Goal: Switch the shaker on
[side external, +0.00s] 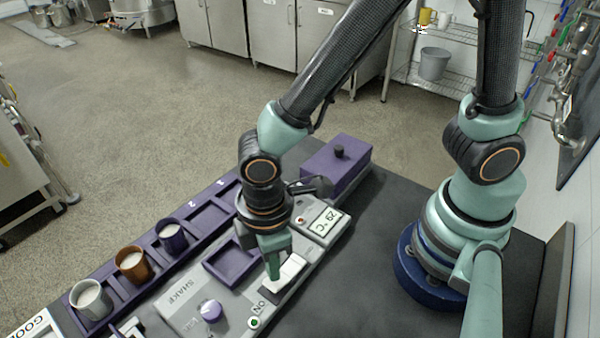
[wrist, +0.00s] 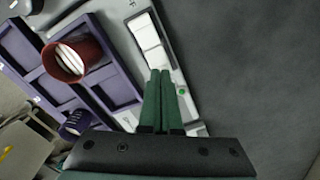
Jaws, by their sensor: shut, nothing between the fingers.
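A small green light (side external: 254,322) beside ON shows bright green. My gripper (side external: 274,277) is shut and empty, pointing down at the ON end of the rocker. In the wrist view the closed green fingertips (wrist: 160,73) overlap the near end of the rocker (wrist: 148,35). They hide that end, and I cannot tell if they touch it.
A purple rack (side external: 104,312) holds a grey cup (side external: 91,299), a brown cup (side external: 132,264) and a purple cup (side external: 172,236). A square purple holder (side external: 215,272) stands empty beside the switch. A display reading 29 °C (side external: 326,222) and a purple box (side external: 336,168) lie behind my gripper.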

